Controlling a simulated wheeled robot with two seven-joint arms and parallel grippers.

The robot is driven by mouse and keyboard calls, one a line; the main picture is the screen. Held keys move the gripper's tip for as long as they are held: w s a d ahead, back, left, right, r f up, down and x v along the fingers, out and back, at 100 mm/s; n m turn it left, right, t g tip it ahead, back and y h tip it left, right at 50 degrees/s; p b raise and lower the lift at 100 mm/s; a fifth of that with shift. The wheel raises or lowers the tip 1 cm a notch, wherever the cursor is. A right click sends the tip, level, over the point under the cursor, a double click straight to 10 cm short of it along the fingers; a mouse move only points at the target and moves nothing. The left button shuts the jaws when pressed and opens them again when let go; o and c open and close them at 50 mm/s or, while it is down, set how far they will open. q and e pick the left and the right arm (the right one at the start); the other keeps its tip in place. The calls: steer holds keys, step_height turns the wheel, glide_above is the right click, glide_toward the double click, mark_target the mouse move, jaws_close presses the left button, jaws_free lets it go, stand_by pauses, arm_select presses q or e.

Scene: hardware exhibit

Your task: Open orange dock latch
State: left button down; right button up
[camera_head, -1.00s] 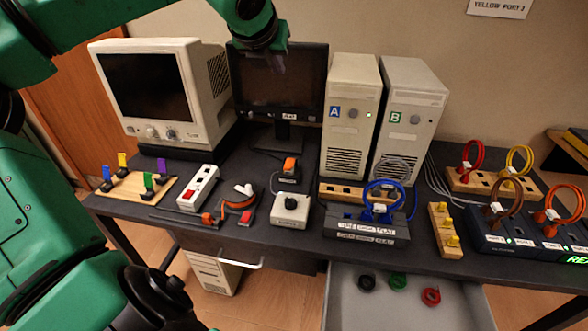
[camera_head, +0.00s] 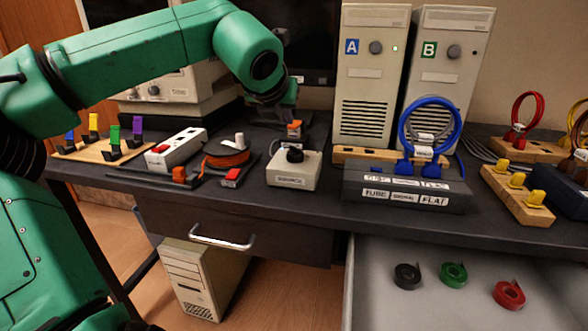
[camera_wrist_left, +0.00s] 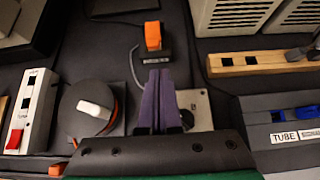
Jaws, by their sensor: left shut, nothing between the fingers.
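The orange latch (camera_head: 294,128) stands upright on a small black dock behind the grey knob box. It also shows in the left wrist view (camera_wrist_left: 152,36), on its black dock (camera_wrist_left: 153,55). My left gripper (camera_head: 287,114) reaches down from above, close to the latch in the head view. In the left wrist view its purple fingers (camera_wrist_left: 158,72) are together and empty. Their tips point at the dock, just below the latch in that picture. I cannot tell whether they touch it. My right gripper is out of view.
The grey knob box (camera_head: 293,168) stands just in front of the dock. An orange cable reel (camera_head: 226,159) and a white power strip (camera_head: 176,149) lie to the left. A label block with blue cable (camera_head: 405,190) is to the right. The drawer below is open.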

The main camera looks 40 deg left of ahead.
arm_select(q)
steer(key=shift+f, duration=0.4)
steer(key=shift+d+r, duration=0.1)
steer(key=shift+r, duration=0.15)
steer(key=x, duration=1)
steer(key=shift+p, duration=0.3)
